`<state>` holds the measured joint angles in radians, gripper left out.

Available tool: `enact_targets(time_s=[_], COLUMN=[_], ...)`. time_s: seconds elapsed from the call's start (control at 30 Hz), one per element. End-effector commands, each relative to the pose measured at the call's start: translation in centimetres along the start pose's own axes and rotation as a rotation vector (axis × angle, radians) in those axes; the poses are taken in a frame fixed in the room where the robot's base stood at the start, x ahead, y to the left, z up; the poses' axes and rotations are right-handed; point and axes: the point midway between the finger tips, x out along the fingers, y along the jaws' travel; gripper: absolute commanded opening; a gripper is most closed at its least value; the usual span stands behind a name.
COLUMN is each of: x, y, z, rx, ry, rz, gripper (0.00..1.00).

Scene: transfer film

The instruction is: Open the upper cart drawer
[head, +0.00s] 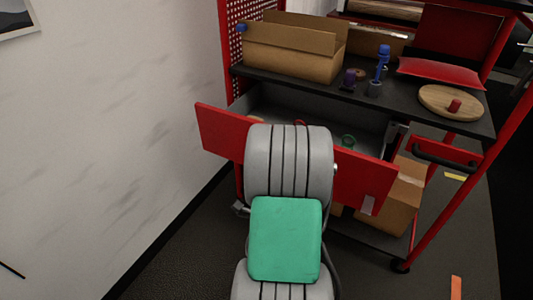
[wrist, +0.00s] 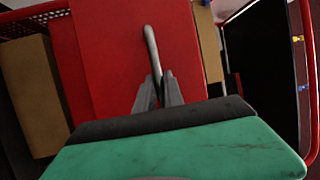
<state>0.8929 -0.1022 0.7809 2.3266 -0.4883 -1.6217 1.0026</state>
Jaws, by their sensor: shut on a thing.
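The upper cart drawer has a red front (head: 365,182) and stands pulled out from the red cart; its grey inside shows behind the front. A green ring-like item (head: 347,141) lies inside. My own arm covers the middle of the drawer front and hides my gripper in the head view. In the wrist view my gripper (wrist: 158,88) is shut on a grey bar handle (wrist: 151,45), in front of the red drawer front (wrist: 105,55). Part of the handle is hidden between the fingers.
The cart's black top (head: 420,112) holds an open cardboard box (head: 290,60), a round wooden board (head: 450,102), a red cushion-like item (head: 440,73) and small blue and purple items. A cardboard box (head: 400,205) sits on the lower shelf. A white wall (head: 110,120) is at left.

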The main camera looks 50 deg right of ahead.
Motion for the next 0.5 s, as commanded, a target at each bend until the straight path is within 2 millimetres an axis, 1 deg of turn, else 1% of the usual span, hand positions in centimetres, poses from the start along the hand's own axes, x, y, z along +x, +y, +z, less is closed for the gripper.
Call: enact_targets(time_s=[0.2, 0.5], x=[-0.72, -0.82], y=[-0.07, -0.04], z=[-0.46, -0.47], rx=[-0.003, -0.003], ry=[0.017, 0.019], rz=[0.002, 0.003], gripper=[0.0, 0.0])
